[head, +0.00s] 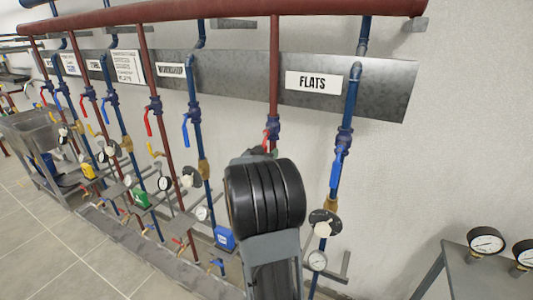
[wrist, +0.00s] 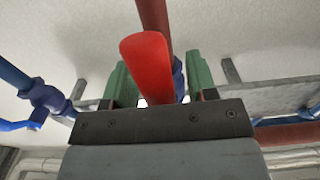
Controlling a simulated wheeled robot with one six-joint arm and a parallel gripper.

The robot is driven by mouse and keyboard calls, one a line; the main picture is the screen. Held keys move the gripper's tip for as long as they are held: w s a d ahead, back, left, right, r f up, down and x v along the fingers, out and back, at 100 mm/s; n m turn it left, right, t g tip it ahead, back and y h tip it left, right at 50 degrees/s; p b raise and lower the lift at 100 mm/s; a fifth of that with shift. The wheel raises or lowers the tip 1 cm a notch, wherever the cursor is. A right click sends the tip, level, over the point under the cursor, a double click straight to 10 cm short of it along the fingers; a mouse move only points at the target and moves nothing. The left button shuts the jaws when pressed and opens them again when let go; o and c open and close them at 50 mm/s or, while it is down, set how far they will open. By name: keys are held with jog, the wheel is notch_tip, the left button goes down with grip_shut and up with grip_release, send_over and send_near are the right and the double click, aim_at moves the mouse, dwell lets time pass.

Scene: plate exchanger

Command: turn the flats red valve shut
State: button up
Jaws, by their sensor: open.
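The flats red valve (head: 272,128) sits on the red pipe just left of the FLATS sign (head: 313,82) in the head view. Its red lever (head: 266,136) hangs down beside the pipe, its lower part hidden by my arm. In the wrist view the red lever (wrist: 147,65) is large and close, its end towards the camera, with the blue valve body (wrist: 179,78) behind it. My gripper (wrist: 160,80) is open, one green finger on each side of the lever. Whether either finger touches it I cannot tell. In the head view my wrist mostly hides my gripper.
The flats blue pipe with its blue lever (head: 337,168) stands to the right, with a round dial (head: 325,223) below. Other red and blue pipes with levers run along the wall to the left. A table with gauges (head: 486,240) stands at lower right.

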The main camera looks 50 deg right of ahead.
jog(key=shift+c, duration=0.2)
grip_shut()
dwell(0.5)
